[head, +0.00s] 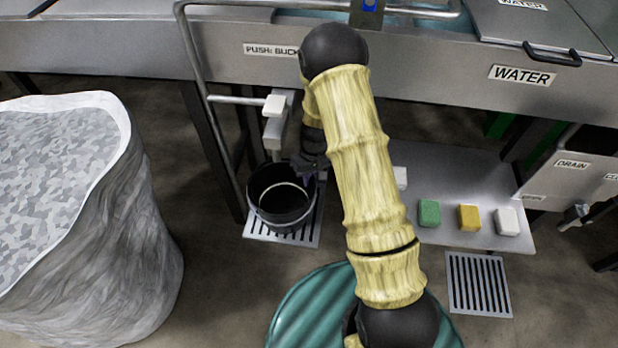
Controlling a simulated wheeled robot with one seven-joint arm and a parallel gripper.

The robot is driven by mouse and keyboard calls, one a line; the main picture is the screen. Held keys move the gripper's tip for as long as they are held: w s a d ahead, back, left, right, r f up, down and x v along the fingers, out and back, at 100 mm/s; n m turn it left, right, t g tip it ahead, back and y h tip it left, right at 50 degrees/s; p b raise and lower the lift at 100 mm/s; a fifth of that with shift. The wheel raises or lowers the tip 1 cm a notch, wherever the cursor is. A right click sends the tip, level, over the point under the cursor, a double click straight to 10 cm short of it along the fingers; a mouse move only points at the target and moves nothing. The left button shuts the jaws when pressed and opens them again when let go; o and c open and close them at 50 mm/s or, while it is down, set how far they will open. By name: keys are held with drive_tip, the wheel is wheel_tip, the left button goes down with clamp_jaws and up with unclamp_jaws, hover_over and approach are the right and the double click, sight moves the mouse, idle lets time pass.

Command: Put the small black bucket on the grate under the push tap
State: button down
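The small black bucket (270,217) is upright, with a pale handle wire across its mouth. It appears over the left part of the slotted grate (312,230), below the push tap (274,125). I cannot tell whether its base rests on the grate or is slightly above it. My gripper (307,172) is at the bucket's back right rim, partly hidden behind my arm. Its fingers are dark and small against the rim, so I cannot tell whether they are shut on it.
A large grey patterned bag (105,240) stands at the left. A low shelf (455,185) with green, yellow and white blocks is at the right, near a second grate (479,284). The steel trough (440,85) with a WATER label runs along the back.

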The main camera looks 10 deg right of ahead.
drive_tip(key=shift+f, duration=0.15)
drive_tip(key=c, duration=1.6)
unclamp_jaws()
drive_tip(key=shift+c, duration=0.2)
wheel_tip(320, 180, up, 12)
drive_tip(key=d+p, duration=0.1)
drive_tip(key=p, duration=0.1)
drive_tip(key=shift+w+d, duration=0.15)
drive_tip(key=shift+w, duration=0.05)
drive_tip(key=shift+r, duration=0.25)
